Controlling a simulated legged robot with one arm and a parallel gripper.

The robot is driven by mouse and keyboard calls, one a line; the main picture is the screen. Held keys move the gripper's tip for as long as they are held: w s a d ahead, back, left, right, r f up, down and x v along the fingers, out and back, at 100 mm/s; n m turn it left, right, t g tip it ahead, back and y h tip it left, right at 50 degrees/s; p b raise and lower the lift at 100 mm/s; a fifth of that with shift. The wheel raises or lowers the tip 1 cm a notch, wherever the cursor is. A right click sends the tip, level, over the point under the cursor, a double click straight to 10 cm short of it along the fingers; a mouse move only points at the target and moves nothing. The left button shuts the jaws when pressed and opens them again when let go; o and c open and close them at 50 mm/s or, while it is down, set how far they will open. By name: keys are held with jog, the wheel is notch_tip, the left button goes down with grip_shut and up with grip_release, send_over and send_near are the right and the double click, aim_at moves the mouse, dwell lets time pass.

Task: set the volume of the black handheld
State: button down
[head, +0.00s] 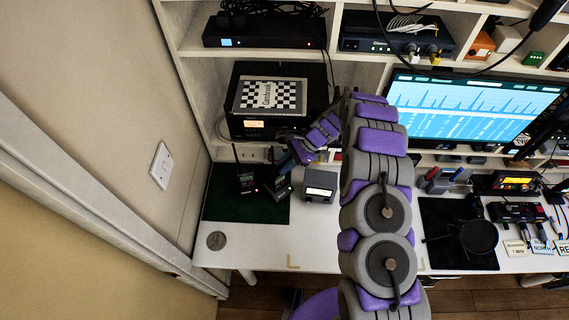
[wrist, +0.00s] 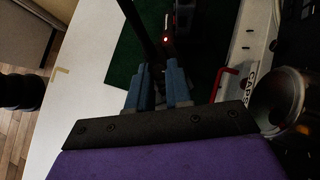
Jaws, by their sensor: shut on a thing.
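A black handheld radio (head: 280,190) with a small red light stands on the dark green mat (head: 262,213), right beneath my gripper (head: 286,166). A second black handheld (head: 245,178) with a thin upright antenna is on the mat to its left. In the wrist view, the blue fingertips of my gripper (wrist: 161,88) are close together at the top of a dark handheld (wrist: 182,22) with a lit red light. They are shut on a small part at its top, most likely a knob, which the fingers mostly hide. A dark antenna (wrist: 138,25) rises beside the left finger.
A grey box with a lit face (head: 320,186) stands close to the right of the handheld. Behind is a black radio with a checkered card (head: 267,96) in a cubby. A round disc (head: 216,240) lies at the front left.

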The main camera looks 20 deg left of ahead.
jog(key=c, duration=1)
grip_release()
jog(key=shift+c, duration=0.2)
jog(key=v, duration=0.7)
jog(key=shift+w+p, duration=0.15)
jog(key=shift+p, duration=0.2)
jog(key=shift+d+r, duration=0.1)
